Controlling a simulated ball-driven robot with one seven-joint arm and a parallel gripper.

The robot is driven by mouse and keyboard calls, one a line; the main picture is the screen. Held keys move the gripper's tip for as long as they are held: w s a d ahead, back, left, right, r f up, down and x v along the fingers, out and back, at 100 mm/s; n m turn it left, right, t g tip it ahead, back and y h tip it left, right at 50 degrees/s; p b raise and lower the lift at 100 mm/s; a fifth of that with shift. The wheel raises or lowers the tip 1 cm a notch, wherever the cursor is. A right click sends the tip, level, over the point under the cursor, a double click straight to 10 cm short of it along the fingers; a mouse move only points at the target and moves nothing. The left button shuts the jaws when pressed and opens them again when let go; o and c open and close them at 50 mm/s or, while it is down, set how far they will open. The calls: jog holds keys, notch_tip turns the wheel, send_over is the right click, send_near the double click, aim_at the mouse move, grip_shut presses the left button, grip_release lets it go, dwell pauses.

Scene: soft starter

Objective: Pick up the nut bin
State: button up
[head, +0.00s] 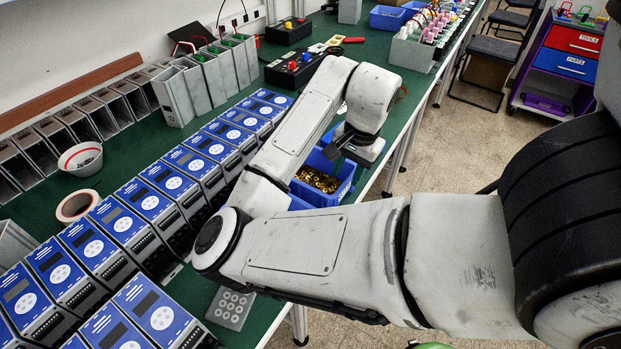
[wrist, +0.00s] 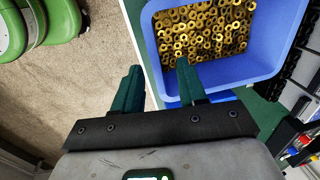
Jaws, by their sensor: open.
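The nut bin is a blue open-topped bin (head: 346,186) full of brass-coloured nuts, at the right edge of the green bench in the head view. In the wrist view the bin (wrist: 262,72) fills the top right. My gripper (wrist: 158,72) is open and empty, with dark green fingers. In the wrist view its right finger overlaps the bin's near wall. Its left finger lies outside the bin's left side, over the floor. In the head view my gripper (head: 334,148) is above the bin's far side and partly hides it. I cannot tell whether it touches.
Rows of blue-faced soft starters (head: 150,203) stand left of my arm. A white bowl (head: 81,158) and a tape roll (head: 76,206) lie farther left. Blue bins (head: 388,18) stand farther back. Floor (head: 440,150) is open right of the bench.

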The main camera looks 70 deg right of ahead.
aim_at(347, 181)
jog(key=shift+w+d+f, duration=0.1)
jog(key=shift+w+f, duration=0.05)
jog(key=shift+f, duration=2.9)
grip_shut()
